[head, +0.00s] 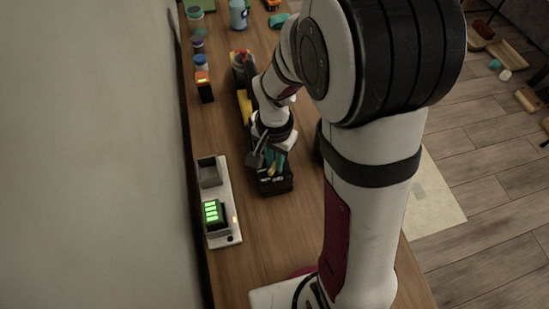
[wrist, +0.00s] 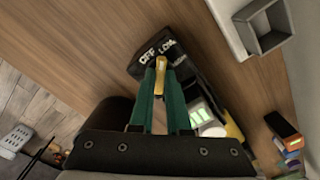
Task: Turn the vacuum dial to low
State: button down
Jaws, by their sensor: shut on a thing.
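The vacuum lies on the wooden bench; its black end (head: 276,186) and yellow body (head: 243,104) show past my arm in the head view. In the wrist view its black end (wrist: 135,70) carries white labels reading OFF and LOW. A small yellow dial (wrist: 160,64) sits just below these labels. My gripper (head: 271,166) reaches down over this end. Its green fingers (wrist: 161,72) are shut on the yellow dial in the wrist view. The dial's tip is near the gap between OFF and LOW; its exact setting is hard to tell. The fingers hide part of the dial.
A pale dock stands left of the vacuum, with an empty grey bay (head: 209,173) and a block with a green-lit display (head: 212,212). A black and orange block (head: 204,88) and several jars stand farther back by the wall. Bare bench lies between dock and vacuum.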

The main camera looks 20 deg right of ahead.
jog(key=c, duration=0.9)
grip_release()
notch_tip(320, 180, up, 16)
jog(key=shift+f, duration=0.1)
jog(key=shift+s, duration=0.15)
jog(key=s+a+f+n, duration=0.1)
jog(key=s, duration=0.5)
jog(key=s+f+n+y, duration=0.1)
jog(key=s, duration=0.4)
jog(key=s+a+f+n, duration=0.1)
jog(key=s, duration=0.5)
jog(key=shift+s+a+f+y, duration=0.25)
jog(key=shift+s+a+y, duration=0.05)
jog(key=shift+s+y, duration=0.1)
